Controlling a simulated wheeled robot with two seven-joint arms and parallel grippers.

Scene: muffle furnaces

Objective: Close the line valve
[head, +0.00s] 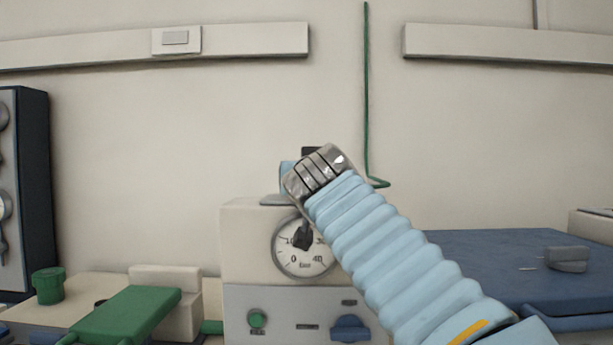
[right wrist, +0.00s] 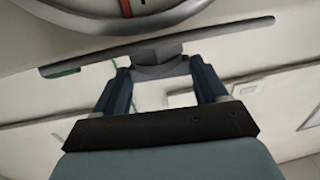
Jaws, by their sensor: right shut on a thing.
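The line valve shows in the right wrist view as a grey faceted hub (right wrist: 157,66) below a long flat grey bar (right wrist: 215,40). My right gripper (right wrist: 160,70) has its two dark blue fingers on either side of the hub and is shut on it. In the head view my right arm reaches in from the lower right with a pale blue ribbed sleeve. Its metal wrist is in front of the furnace top, so the fingers and valve are hidden there. My left gripper is in neither view.
A cream and grey furnace unit with a round dial gauge (head: 289,262) stands behind my right arm. A green pipe (head: 367,90) runs down the wall. A green panel (head: 125,315) is at lower left, a blue surface (head: 470,260) at right.

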